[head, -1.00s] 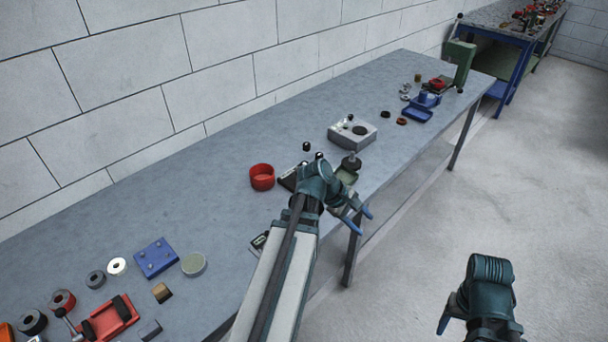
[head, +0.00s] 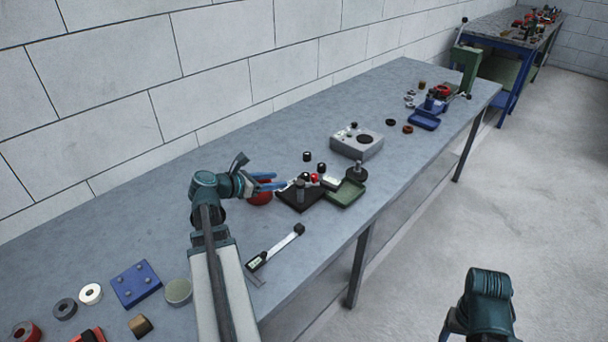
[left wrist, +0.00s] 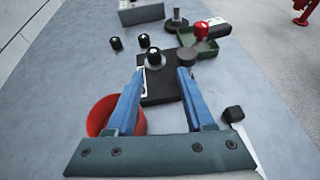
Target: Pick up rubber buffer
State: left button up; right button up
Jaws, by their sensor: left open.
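Several small black cylinders that look like rubber buffers stand near the black plate (head: 292,202); I cannot tell which one the task means. Two stand behind the plate, a black cylinder (head: 307,156) and another black cylinder (head: 321,168). In the left wrist view a black cylinder with a pale top (left wrist: 154,60) shows between the fingers, at the plate's far part. My left gripper (head: 275,182) is open and empty, over the red round container (head: 260,199) and pointing toward the plate. My right gripper (head: 466,322) is over the floor at lower right, its jaws mostly hidden.
A green tray (head: 346,194) and a grey box (head: 356,146) stand beyond the plate. A caliper (head: 282,247) lies in front, near the table edge. A blue block (head: 136,284) and several rings are at lower left. The wall borders the table's far side.

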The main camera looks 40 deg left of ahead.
pick_arm(q)
jog(key=a, duration=0.2)
jog(key=b, duration=0.3)
send_near(303, 176)
jog(key=x, duration=0.3)
jog(key=shift+w+r, duration=0.15)
jog(key=shift+r, duration=0.05)
jog(key=shift+w+d+f+n, duration=0.15)
jog(key=shift+w+n, duration=0.15)
jog(key=shift+w, duration=0.35)
pick_arm(e)
jog(key=shift+w+a+f, duration=0.1)
jog(key=shift+f, duration=0.75)
jog(key=shift+w+a+f, duration=0.1)
jog(key=shift+f, duration=0.75)
pick_arm(q)
jog(key=shift+w+f+b, duration=0.3)
jog(key=shift+f+b, duration=0.05)
jog(key=shift+b, duration=0.25)
jog(key=b+x, duration=0.2)
jog(key=x, duration=0.1)
jog(key=shift+w+f, duration=0.15)
jog(key=shift+f, duration=0.25)
jog(key=shift+w+d+f+y, duration=0.1)
jog(key=shift+w+y, duration=0.2)
jog(key=shift+w, duration=0.05)
pick_arm(e)
notch_tip(303, 176, down, 3)
jog(key=shift+r, duration=0.1)
